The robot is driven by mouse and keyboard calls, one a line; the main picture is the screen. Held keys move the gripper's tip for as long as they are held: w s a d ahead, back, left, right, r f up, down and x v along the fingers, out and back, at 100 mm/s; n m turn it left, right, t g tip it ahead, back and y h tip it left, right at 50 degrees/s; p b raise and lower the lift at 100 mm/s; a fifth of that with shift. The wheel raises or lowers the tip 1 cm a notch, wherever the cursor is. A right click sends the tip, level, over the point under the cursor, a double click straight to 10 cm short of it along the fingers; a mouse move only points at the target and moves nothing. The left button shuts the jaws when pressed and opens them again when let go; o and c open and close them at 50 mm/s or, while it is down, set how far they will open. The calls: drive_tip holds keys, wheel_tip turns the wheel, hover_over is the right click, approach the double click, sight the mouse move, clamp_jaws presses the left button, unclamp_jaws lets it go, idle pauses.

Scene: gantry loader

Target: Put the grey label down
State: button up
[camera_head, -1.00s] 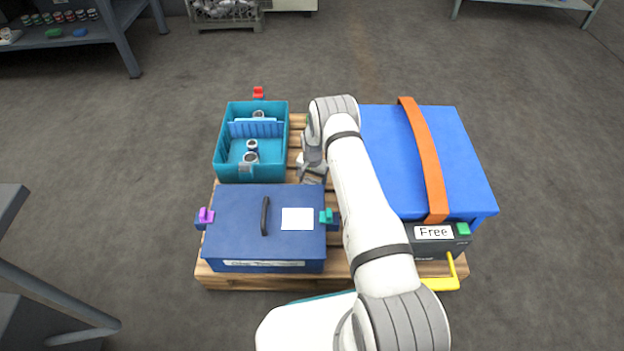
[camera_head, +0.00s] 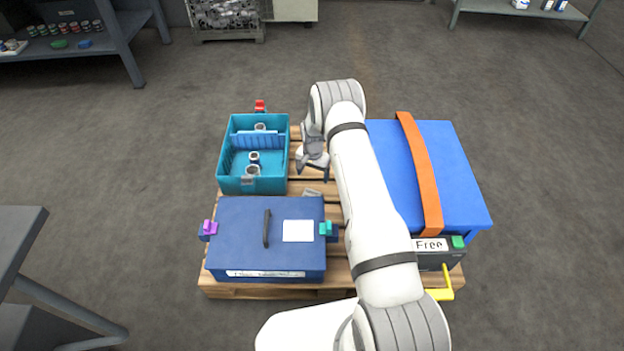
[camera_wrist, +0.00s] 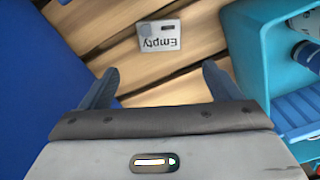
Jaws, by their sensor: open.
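The grey label (camera_wrist: 159,38) lies flat on the wooden pallet slats in the wrist view, with the word "Empty" upside down on it. In the head view the label (camera_head: 312,193) shows small on the pallet, just behind the navy box. My gripper (camera_wrist: 160,78) is open, with its two blue fingers apart and nothing between them. It is above the pallet, apart from the label. In the head view my gripper (camera_head: 313,172) hangs between the teal crate and the blue box.
A teal crate (camera_head: 229,184) with several cans and a divider stands left. A navy lidded box (camera_head: 235,235) with a handle is in front. A large blue box (camera_head: 458,175) with an orange strap stands right, by a "Free" sign (camera_head: 430,244). All stand on a wooden pallet (camera_head: 345,289).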

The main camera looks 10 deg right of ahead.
drive_tip(key=s+r+n, duration=0.1)
drive_tip(key=s+r, duration=0.3)
drive_tip(key=r, duration=0.7)
drive_tip(key=s+r+n, duration=0.1)
drive_tip(key=s+r, duration=0.3)
drive_tip(key=r, duration=0.6)
drive_tip(key=s+r+n, duration=0.1)
drive_tip(key=s+r, duration=0.3)
drive_tip(key=r, duration=0.7)
drive_tip(key=s+r+n, duration=0.1)
drive_tip(key=s+r, duration=0.2)
drive_tip(key=s, duration=0.6)
drive_tip(key=s+r+n, duration=0.1)
drive_tip(key=s+r, duration=0.3)
drive_tip(key=s, duration=0.5)
drive_tip(key=s+r+n+t, duration=0.1)
drive_tip(key=s+r, duration=0.2)
drive_tip(key=s, duration=0.6)
drive_tip(key=shift+a+r+n, duration=0.3)
drive_tip(key=shift+a+n, duration=0.05)
drive_tip(key=shift+n, duration=0.05)
drive_tip(key=shift+w, duration=0.1)
